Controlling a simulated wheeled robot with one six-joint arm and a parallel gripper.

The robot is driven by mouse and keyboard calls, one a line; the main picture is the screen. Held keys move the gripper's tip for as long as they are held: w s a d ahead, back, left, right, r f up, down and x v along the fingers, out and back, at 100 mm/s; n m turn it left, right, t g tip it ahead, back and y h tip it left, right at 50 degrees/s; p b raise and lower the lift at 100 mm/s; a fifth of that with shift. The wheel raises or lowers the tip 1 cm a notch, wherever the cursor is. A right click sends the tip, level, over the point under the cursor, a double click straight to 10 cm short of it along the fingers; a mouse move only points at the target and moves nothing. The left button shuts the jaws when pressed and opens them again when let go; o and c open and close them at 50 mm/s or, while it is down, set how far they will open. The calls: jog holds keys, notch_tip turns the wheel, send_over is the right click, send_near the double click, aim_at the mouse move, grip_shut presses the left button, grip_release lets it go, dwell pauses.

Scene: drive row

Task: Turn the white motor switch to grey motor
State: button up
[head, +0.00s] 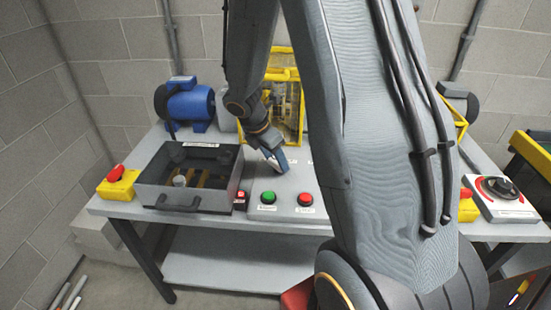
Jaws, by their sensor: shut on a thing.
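My gripper (276,160) reaches down to the upper part of a grey control panel (285,184), behind its green button (268,198) and red button (305,199). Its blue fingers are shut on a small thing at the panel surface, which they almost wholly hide. By its place this looks like the motor switch, but its colour and pointing direction cannot be made out. A blue motor (188,104) stands at the back left of the bench. A dark grey motor (460,97) shows partly at the back right, behind my arm.
A yellow guard cage (290,95) stands behind. A white rotary switch box (500,197) sits far right. My arm hides the bench's right middle.

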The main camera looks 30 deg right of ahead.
jog(key=shift+m, duration=0.3)
jog(key=m+g+p, duration=0.1)
jog(key=m+p, duration=0.1)
jog(key=m, duration=0.2)
jog(key=shift+w+g, duration=0.15)
jog(key=shift+g, duration=0.25)
jog(key=m+g, duration=0.1)
jog(key=m, duration=0.3)
jog(key=shift+w+m+g+y, duration=0.1)
jog(key=shift+m+g+y, duration=0.3)
jog(key=m, duration=0.2)
jog(key=m+g+y, duration=0.1)
jog(key=m, duration=0.2)
jog(key=shift+w+d+y, duration=0.1)
jog(key=shift+d+y, duration=0.1)
jog(key=shift+y, duration=0.1)
jog(key=shift+d+m+g+y, duration=0.1)
jog(key=shift+m+g+y, duration=0.3)
jog(key=shift+m, duration=1.3)
jog(key=o, duration=1.1)
jog(key=shift+c, duration=0.2)
